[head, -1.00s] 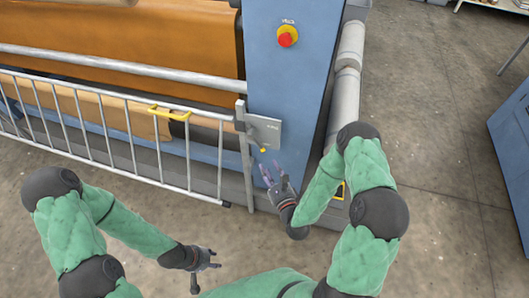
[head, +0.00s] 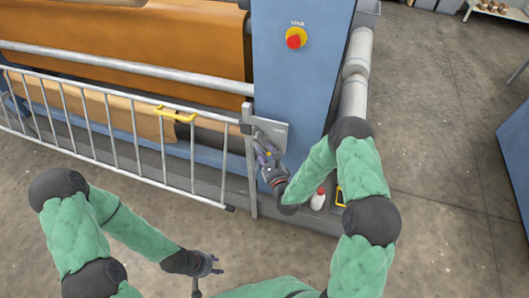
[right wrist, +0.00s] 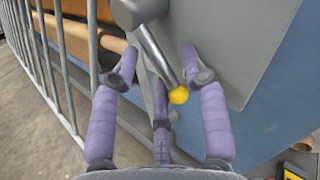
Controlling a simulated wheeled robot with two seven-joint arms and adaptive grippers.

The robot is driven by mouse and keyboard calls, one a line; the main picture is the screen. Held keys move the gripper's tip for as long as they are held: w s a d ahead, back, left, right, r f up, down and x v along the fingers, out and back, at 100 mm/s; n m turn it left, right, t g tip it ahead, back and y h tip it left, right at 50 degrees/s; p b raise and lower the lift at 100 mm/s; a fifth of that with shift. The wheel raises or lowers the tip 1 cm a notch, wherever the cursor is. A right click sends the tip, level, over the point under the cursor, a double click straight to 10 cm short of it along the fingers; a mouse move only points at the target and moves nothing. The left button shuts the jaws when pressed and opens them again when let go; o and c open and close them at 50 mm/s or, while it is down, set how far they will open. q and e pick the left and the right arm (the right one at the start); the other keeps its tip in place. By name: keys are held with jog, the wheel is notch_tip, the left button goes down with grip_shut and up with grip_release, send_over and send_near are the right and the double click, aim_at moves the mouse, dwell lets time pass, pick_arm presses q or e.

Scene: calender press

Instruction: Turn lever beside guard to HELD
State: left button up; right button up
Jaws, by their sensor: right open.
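The lever (right wrist: 158,55) is a grey metal rod with a yellow tip (right wrist: 178,95), on a grey plate (head: 272,133) beside the barred guard (head: 135,130). In the right wrist view it slants down and right from a dark hub (right wrist: 138,10). My right gripper (head: 265,152) is at the plate in the head view and covers most of the lever. In the right wrist view its purple fingers (right wrist: 155,75) are open on either side of the lever, with the yellow tip between them near the right finger. I cannot tell whether they touch. My left gripper (head: 207,268) hangs low, away from the guard.
A red emergency button (head: 296,38) sits on the blue press column (head: 300,85). The guard has a yellow handle (head: 175,114). A red-and-white bottle (head: 318,199) stands on the press base by my right forearm. Open floor (head: 440,200) lies to the right.

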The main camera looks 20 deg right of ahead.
aim_at(270, 139)
grip_shut()
jog(key=shift+r, duration=0.1)
jog(key=shift+s+d+r+n+g+p, duration=0.2)
jog(key=shift+r+n+g+p, duration=0.25)
jog(key=shift+p, duration=0.45)
jog(key=n+p, duration=0.1)
jog(key=r+n+g+p, duration=0.1)
jog(key=p, duration=0.1)
jog(key=d+r+n+g+h+p, duration=0.1)
jog(key=shift+s+g+p, duration=0.25)
jog(key=shift+s+p, duration=0.05)
jog(key=shift+s+d+r+n+g+h+p, duration=0.15)
jog(key=shift+r+n+g+h+p, duration=0.55)
jog(key=shift+p, duration=0.5)
jog(key=shift+s+d+r+n+g+h+p, duration=0.15)
jog(key=shift+r+n+g+h+p, duration=0.3)
jog(key=shift+n+g+p, duration=0.6)
jog(key=shift+w, duration=0.1)
